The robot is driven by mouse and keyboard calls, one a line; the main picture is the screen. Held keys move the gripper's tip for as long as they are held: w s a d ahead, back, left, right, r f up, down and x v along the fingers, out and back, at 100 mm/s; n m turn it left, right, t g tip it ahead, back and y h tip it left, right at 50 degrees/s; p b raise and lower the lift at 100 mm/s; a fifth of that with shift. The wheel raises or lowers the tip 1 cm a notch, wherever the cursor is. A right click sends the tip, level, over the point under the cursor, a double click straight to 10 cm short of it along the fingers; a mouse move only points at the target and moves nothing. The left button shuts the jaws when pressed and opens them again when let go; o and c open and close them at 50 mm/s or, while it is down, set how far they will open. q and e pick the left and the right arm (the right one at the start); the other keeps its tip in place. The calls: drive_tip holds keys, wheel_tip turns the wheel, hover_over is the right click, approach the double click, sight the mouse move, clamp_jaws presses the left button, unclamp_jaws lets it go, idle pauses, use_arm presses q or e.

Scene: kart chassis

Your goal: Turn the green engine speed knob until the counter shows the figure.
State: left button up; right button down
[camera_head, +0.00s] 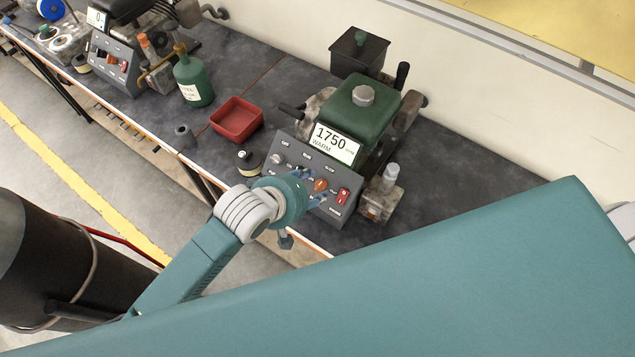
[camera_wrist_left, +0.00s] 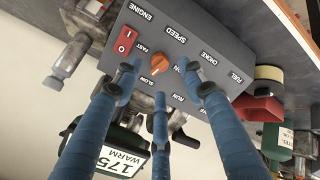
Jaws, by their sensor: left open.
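The engine speed knob (camera_head: 320,184) is orange and sits on the grey control panel (camera_head: 287,183) in front of the green engine (camera_head: 354,108). It also shows in the left wrist view (camera_wrist_left: 159,65), between the SPEED, FAST and SLOW labels. The counter (camera_head: 332,143) reads 1750, with WARM below. My left gripper (camera_head: 309,188) is at the panel, its blue fingers open and spread about the knob. In the left wrist view the fingers (camera_wrist_left: 158,77) lie around the knob's near side; I cannot tell whether they touch it. My right gripper is not in view.
A red switch (camera_head: 343,195) is close beside the knob. A red tray (camera_head: 237,120), a green bottle (camera_head: 193,82) and a black-and-cream round item (camera_head: 248,161) stand to the left on the bench. A second panel (camera_head: 112,62) is farther left.

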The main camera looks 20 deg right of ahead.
sight(318, 185)
use_arm(q)
drive_tip(key=shift+x, duration=2.4)
drive_tip(key=shift+r+p, duration=0.1)
drive_tip(key=shift+p, duration=0.2)
clamp_jaws()
